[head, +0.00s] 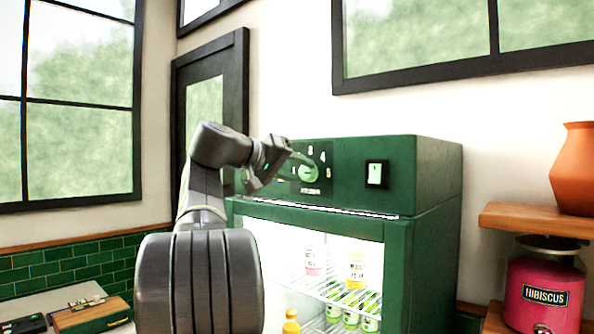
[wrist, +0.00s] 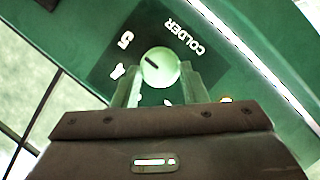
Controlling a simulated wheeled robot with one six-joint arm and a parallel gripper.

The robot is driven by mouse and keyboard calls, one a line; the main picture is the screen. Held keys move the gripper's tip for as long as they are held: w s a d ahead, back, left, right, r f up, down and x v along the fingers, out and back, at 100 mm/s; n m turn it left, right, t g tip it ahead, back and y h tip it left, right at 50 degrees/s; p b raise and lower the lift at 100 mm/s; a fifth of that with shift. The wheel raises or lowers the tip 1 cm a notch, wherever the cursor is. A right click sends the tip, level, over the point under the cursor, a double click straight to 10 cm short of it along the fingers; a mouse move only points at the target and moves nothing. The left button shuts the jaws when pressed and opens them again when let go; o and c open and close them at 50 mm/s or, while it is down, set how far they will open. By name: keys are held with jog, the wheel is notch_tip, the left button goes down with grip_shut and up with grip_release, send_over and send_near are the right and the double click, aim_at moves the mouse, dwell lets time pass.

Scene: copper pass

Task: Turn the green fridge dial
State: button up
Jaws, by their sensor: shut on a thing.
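The green fridge dial (head: 309,172) is a round light-green knob on a dark panel near the top of the green fridge (head: 432,190). Numbers ring the knob, and the wrist view shows the word COLDER beside it. In the wrist view the dial (wrist: 160,68) has a short dark pointer mark toward its left side. My gripper (head: 292,164) reaches the dial from the left. In the wrist view my gripper (wrist: 160,80) is shut on the dial, one finger on each side. The lower part of the number ring is hidden by my gripper.
A switch (head: 377,174) sits right of the dial panel. Below, the lit fridge compartment holds several bottles (head: 356,270). At the right, a wooden shelf (head: 535,219) carries a terracotta pot (head: 575,168), with a pink hibiscus jar (head: 545,292) beneath. A wooden box (head: 92,316) lies lower left.

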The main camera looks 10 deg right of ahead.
jog(key=shift+f, duration=0.15)
jog(key=o, duration=1)
jog(key=shift+c, duration=0.2)
jog(key=v, duration=1.3)
jog(key=shift+a+r, duration=0.2)
jog(key=shift+a, duration=0.15)
jog(key=shift+d, duration=0.15)
jog(key=x, duration=1.3)
jog(key=shift+d+f, duration=0.1)
jog(key=shift+d, duration=0.15)
